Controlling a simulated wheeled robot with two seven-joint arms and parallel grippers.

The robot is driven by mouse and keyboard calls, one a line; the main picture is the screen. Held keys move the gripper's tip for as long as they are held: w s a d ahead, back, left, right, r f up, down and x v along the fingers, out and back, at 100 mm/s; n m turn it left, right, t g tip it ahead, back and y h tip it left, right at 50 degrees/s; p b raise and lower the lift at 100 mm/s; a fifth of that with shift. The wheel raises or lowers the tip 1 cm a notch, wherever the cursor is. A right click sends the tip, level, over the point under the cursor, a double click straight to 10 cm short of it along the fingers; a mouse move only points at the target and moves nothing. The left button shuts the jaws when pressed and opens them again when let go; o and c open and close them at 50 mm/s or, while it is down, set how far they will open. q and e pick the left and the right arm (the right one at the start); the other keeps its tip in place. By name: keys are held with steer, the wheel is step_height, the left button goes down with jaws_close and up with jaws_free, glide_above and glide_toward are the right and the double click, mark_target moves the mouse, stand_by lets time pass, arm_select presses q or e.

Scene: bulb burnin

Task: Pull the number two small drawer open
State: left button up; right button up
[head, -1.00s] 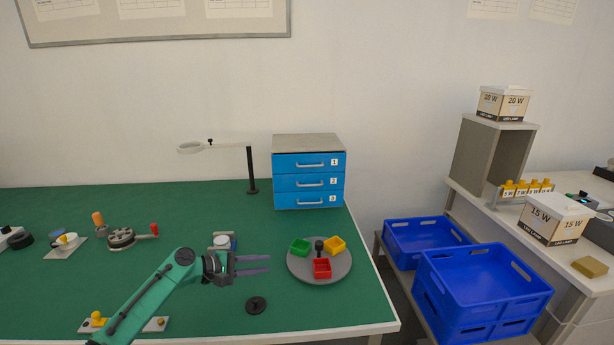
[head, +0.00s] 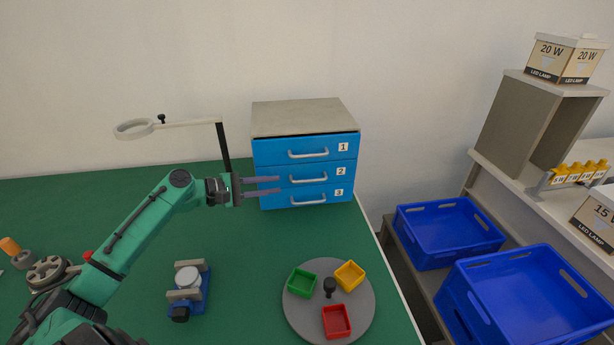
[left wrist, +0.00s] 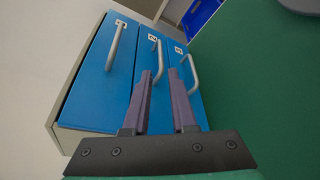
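The small drawer cabinet (head: 305,118) stands at the back right of the green table, with three blue drawers labelled 1, 2 and 3. The number two drawer (head: 270,174) is the middle one and looks shut; its handle (head: 309,179) is a pale bar. My left gripper (head: 279,186) is open and empty in front of the cabinet's left part, at about the level of drawers two and three. In the left wrist view the two fingers (left wrist: 165,98) point at the drawers, near the number two handle (left wrist: 158,62). I see no contact with it. My right gripper is not in view.
A round grey tray (head: 300,312) with green, yellow and red bins lies in front of the cabinet. A lamp stand (head: 223,145) rises just left of it. A blue fixture (head: 203,300) sits on the table. Blue crates (head: 445,230) stand to the right.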

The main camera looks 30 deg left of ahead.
mark_target(305, 181)
arm_select(q)
steer(key=p+x, duration=0.1)
steer(key=x, duration=1)
steer(key=shift+w+a+f, duration=0.1)
steer(key=shift+w, duration=0.05)
steer(key=shift+w+d+f, duration=0.2)
steer(key=shift+w+d, duration=0.1)
steer(key=shift+a, duration=0.1)
jaws_close()
stand_by(0.4)
